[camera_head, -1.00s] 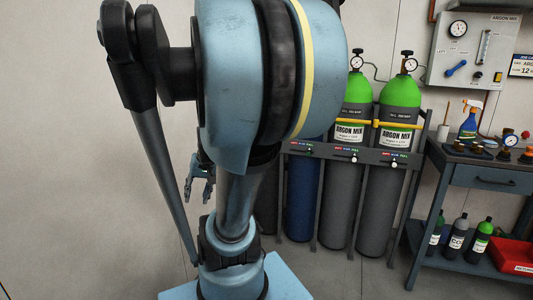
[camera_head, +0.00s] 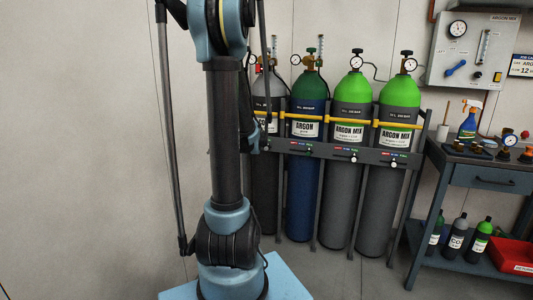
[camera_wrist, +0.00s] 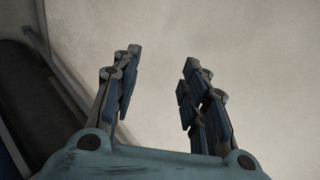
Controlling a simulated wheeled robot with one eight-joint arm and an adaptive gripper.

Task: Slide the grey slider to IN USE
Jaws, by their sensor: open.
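Small sliders sit on the label rail (camera_head: 330,151) across the front of the cylinder rack. One pale slider (camera_head: 354,159) is below the first green-topped cylinder, and another (camera_head: 394,164) is below the right one. A darker slider below the ARGON cylinder is too small to make out. I cannot tell which is the grey one or read which word each points at. My gripper (camera_wrist: 163,65) is open and empty in the wrist view, its fingers wide apart over a plain pale surface. In the head view it is hidden or nearly hidden behind my arm, left of the visible sliders.
The rack holds several cylinders, including one labelled ARGON (camera_head: 303,170) and two ARGON MIX ones. Yellow bars (camera_head: 345,122) cross in front of them. A blue workbench (camera_head: 490,178) with bottles and a red bin (camera_head: 513,256) stands right. Bare wall is at left.

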